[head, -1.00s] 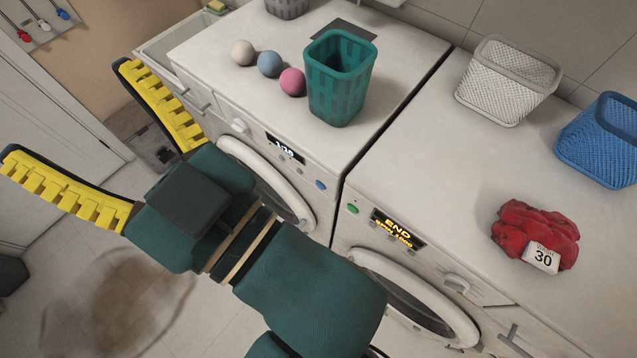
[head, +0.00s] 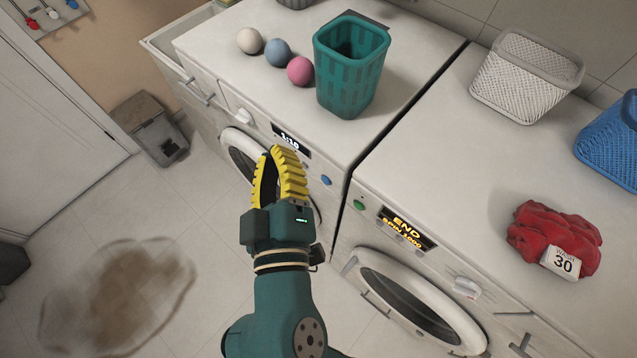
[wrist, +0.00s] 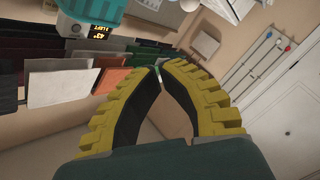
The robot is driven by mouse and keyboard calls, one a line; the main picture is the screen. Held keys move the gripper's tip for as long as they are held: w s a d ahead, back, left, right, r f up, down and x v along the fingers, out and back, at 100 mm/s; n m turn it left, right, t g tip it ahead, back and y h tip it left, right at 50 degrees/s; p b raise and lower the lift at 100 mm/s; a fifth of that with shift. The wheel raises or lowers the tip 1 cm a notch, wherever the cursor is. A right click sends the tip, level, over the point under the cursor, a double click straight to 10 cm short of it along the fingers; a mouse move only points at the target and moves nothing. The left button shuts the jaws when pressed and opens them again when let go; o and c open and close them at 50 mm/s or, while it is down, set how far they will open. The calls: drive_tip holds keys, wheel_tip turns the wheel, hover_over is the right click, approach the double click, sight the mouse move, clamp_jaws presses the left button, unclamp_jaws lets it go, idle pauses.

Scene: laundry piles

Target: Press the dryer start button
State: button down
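The left front-loading machine (head: 245,55) has a lit display (head: 290,138) reading 1:10, with a round blue button (head: 326,180) to the display's right. The right machine (head: 450,160) shows END SPIN 1000 on its display (head: 408,228) and has a round green button (head: 359,205). No label tells which button is the dryer start. My gripper (head: 275,152), with yellow ribbed fingers, is shut and empty, pointing up in front of the left machine's door, left of and apart from the blue button in the picture. The wrist view shows its fingertips (wrist: 160,71) together.
A teal basket (head: 348,80) and white, blue and pink balls (head: 301,71) stand on the left machine. A white basket (head: 525,75), a blue basket (head: 610,145) and red cloth (head: 550,235) with a tag marked 30 are on the right one. A brown stain (head: 120,300) marks the floor.

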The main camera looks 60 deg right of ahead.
sight(326, 181)
drive_tip(key=s+a+f+n+b, duration=0.2)
drive_tip(key=s+f+n+b, duration=0.1)
drive_tip(key=f, duration=0.7)
drive_tip(key=s+a+f+n+b, duration=0.2)
drive_tip(key=s+f+n+b, duration=0.1)
drive_tip(key=f, duration=0.7)
drive_tip(key=shift+s+a+f+n+g+h, duration=0.2)
drive_tip(key=shift+s+f+n+g+h, duration=0.15)
drive_tip(key=shift+s+n, duration=0.7)
drive_tip(key=shift+w+r, duration=0.1)
drive_tip(key=shift+w, duration=0.1)
drive_tip(key=x, duration=0.4)
drive_tip(key=s+d+x, duration=0.1)
drive_tip(key=x, duration=0.3)
drive_tip(key=s+x, duration=0.1)
drive_tip(key=x, duration=0.4)
drive_tip(key=shift+s+d+r, duration=0.1)
drive_tip(key=shift+s+d, duration=0.05)
drive_tip(key=shift+d, duration=0.2)
